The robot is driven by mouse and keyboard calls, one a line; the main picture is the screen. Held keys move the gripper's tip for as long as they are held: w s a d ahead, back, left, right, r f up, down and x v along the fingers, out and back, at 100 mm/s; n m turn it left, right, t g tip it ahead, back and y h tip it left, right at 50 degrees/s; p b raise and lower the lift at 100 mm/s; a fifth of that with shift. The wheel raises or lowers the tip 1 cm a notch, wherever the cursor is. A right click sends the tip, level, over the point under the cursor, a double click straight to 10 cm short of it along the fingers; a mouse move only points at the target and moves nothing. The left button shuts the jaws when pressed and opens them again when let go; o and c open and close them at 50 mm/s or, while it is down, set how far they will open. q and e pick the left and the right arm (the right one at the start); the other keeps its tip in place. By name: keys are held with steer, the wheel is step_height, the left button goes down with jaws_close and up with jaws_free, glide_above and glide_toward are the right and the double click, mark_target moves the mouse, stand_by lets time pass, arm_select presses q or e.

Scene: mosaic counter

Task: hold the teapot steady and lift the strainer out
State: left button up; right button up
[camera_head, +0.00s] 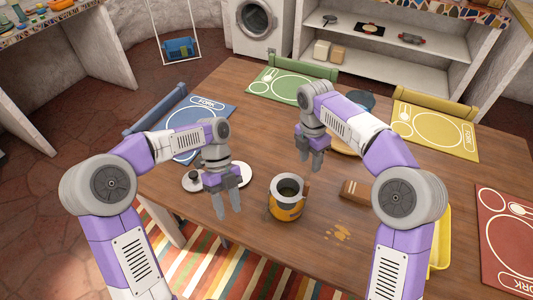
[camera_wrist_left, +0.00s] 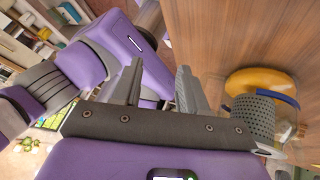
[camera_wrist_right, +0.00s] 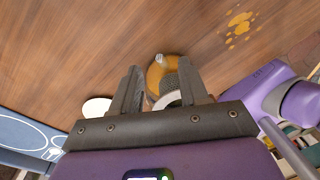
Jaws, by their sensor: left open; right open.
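The yellow-orange teapot (camera_head: 284,209) stands upright on the wooden table, with a grey opening at its top. In the left wrist view its body (camera_wrist_left: 250,78) lies right of the fingers, and a grey perforated strainer (camera_wrist_left: 252,118) shows at its top. The right wrist view shows the teapot (camera_wrist_right: 155,72) beyond the fingers, partly covered by one. How deep the strainer sits is hard to tell. My left gripper (camera_head: 228,212) is open and empty, left of the teapot. My right gripper (camera_head: 311,168) is open and empty, above and behind it. Neither touches it.
White dishes (camera_head: 243,174) lie behind my left gripper. A brown box (camera_head: 359,191) and orange-brown spots (camera_head: 337,233) lie right of the teapot. A yellow tray (camera_head: 441,238) is partly behind my right arm. Blue (camera_head: 205,118), green (camera_head: 286,87), yellow (camera_head: 435,128) and red (camera_head: 505,240) placemats line the edges.

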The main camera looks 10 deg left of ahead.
mark_target(309, 174)
steer(key=shift+s+f, duration=0.1)
steer(key=shift+f, duration=0.25)
steer(key=f, duration=0.6)
steer(key=shift+s+d+f, duration=0.25)
steer(key=shift+f, duration=0.15)
arm_select(q)
steer(key=w+d+r+n+t+h, duration=0.3)
steer(key=w+d+r, duration=0.5)
steer(key=d+r, duration=0.3)
steer(key=shift+w+r+n+t, duration=0.35)
steer(key=shift+r+n+t, duration=0.25)
steer(key=shift+r+t, duration=0.3)
steer(key=shift+f, duration=0.1)
arm_select(e)
jaws_close()
